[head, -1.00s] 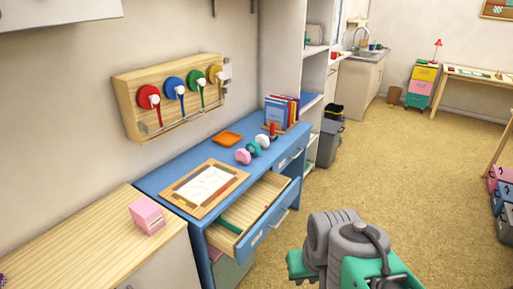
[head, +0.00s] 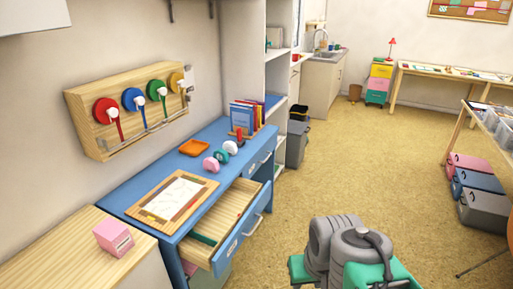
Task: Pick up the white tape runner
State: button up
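A small white rounded thing (head: 230,147), which looks like the white tape runner, lies on the blue desk (head: 133,197). A green one (head: 222,155) and a pink one (head: 211,164) lie in a row with it, nearer to me, very close together. Grey and green links of my own arm show at the bottom right, well apart from the desk. My gripper's fingers are not in view.
An orange tray (head: 194,147), a clipboard with paper (head: 172,196) and books (head: 243,117) are on the desk. Its top drawer (head: 237,238) stands open towards the floor. A pink box (head: 113,236) sits on the wooden cabinet.

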aim_at(230, 146)
jog(key=z, duration=0.35)
jog(key=i, duration=3.85)
jog(key=u, duration=4.55)
